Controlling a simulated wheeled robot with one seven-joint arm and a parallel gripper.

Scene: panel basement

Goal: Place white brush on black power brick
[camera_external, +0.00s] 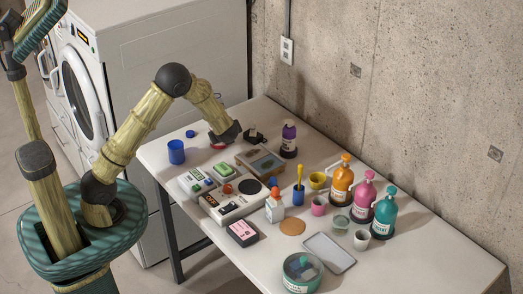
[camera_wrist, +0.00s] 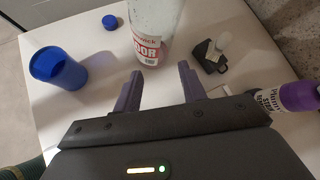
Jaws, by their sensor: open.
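My gripper (camera_external: 225,135) is open over the far left part of the table. In the wrist view its purple fingers (camera_wrist: 159,88) stand apart, with no object visibly held between them. A small black block-like object (camera_wrist: 214,62) lies beyond the right finger, with a pale upright piece (camera_wrist: 224,43) at it; it also shows just right of the gripper in the external view (camera_external: 254,138). I cannot tell for sure whether these are the power brick and the white brush. A black box with a pink label (camera_external: 242,233) lies at the table's front edge.
A bottle with a red-lettered label (camera_wrist: 146,42) stands just beyond the fingers. A blue cup (camera_external: 176,152) is at left, a purple bottle (camera_external: 289,140) at right. A grey-white console (camera_external: 233,206), several pump bottles (camera_external: 362,202) and cups crowd the table (camera_external: 420,262).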

